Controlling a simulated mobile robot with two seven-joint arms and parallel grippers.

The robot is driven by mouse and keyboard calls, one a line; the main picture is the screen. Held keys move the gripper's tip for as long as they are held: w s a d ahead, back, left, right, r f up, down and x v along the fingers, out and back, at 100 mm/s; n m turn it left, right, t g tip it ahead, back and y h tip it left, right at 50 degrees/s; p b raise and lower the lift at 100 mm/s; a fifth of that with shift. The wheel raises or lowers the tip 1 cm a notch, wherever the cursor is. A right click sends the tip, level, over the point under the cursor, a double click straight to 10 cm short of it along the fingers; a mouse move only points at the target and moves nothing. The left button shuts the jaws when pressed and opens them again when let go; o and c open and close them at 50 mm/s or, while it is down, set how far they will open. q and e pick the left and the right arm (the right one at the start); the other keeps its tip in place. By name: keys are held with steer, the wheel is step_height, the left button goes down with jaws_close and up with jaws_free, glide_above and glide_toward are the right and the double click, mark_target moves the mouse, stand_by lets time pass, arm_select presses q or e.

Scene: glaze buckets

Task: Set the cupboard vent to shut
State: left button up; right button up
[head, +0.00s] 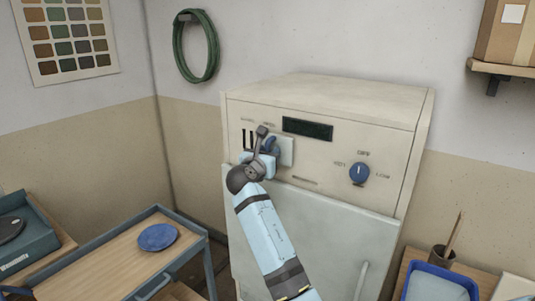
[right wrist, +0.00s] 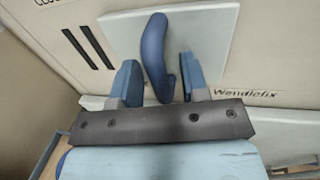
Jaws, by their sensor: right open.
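The cupboard (head: 330,160) is cream, with a paler door below. A blue vent lever (right wrist: 153,48) stands out from a pale square plate (right wrist: 207,40) at the left of its front panel. Two dark slots (right wrist: 88,46) lie beside the plate, with partly cut-off lettering at the upper left corner. My right gripper (right wrist: 158,82) is open, its two blue fingers on either side of the lever's lower end, with gaps showing. In the head view my right wrist partly hides the lever and plate (head: 287,150). My left gripper is out of view.
A blue round knob (head: 359,173) and dark display (head: 307,129) are on the same panel. A trolley (head: 100,262) with a blue plate (head: 157,237) stands at left. A blue tray (head: 438,283) and brush pot (head: 444,257) are at right.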

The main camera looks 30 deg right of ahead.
jaws_close()
steer(key=shift+w+a+r, duration=0.1)
steer(key=shift+w, duration=0.15)
steer(key=w+a, duration=0.1)
steer(key=w, duration=0.1)
steer(key=w+a+p, duration=0.1)
steer(key=w, duration=0.1)
steer(key=w+a, duration=0.1)
steer(key=w, duration=0.2)
steer(key=shift+p, duration=0.3)
steer(key=shift+c, duration=1.3)
jaws_free()
steer(key=shift+o, duration=1.3)
steer(key=shift+w+a, duration=0.1)
steer(key=shift+w, duration=0.15)
